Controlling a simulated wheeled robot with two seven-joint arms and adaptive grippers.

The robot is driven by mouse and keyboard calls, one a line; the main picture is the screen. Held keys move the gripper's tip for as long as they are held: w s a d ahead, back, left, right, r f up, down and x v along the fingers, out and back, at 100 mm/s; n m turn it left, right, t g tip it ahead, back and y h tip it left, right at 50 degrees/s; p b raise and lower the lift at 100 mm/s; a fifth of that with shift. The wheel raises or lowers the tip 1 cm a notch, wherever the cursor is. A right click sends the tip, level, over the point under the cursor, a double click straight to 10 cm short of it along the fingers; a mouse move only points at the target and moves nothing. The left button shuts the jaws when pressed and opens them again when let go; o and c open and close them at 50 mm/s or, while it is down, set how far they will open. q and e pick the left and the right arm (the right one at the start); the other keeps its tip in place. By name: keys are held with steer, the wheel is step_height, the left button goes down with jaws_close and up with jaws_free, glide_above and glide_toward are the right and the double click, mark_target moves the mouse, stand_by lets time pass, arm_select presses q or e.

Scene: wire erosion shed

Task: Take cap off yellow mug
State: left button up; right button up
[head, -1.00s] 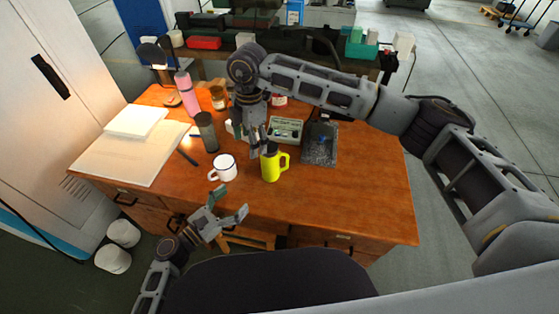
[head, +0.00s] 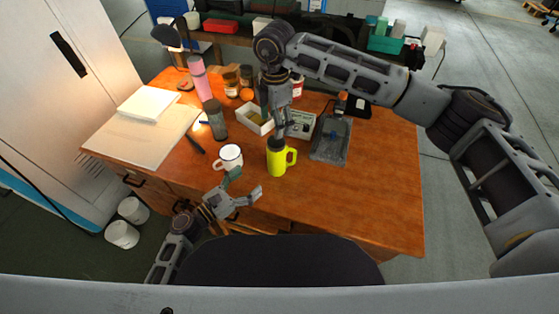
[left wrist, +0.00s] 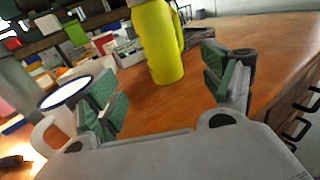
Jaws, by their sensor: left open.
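The yellow mug (head: 278,163) stands upright near the front of the wooden desk, its handle to the right. Its dark cap (head: 276,143) is on top. The mug also shows in the left wrist view (left wrist: 160,48), where its top is cut off. My left gripper (head: 247,183) is open and empty, in front of the mug and to its left. In the left wrist view the left gripper (left wrist: 163,88) has its fingers spread, with the mug beyond the gap. My right gripper (head: 281,130) points down just above the cap; contact and finger opening are unclear.
A white mug (head: 230,157) stands left of the yellow mug, close to my left gripper. A dark grey tray (head: 331,140), a white box (head: 255,120), a dark bottle (head: 215,119) and a pink bottle (head: 200,78) are farther back. The desk's right side (head: 385,185) is clear.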

mark_target(270, 164)
arm_select(q)
steer(key=shift+x, duration=6.8)
steer(key=shift+c, duration=0.5)
jaws_close()
arm_select(e)
steer(key=shift+m, duration=2.2)
steer(key=shift+f, duration=0.1)
steer(key=shift+f, duration=3.9)
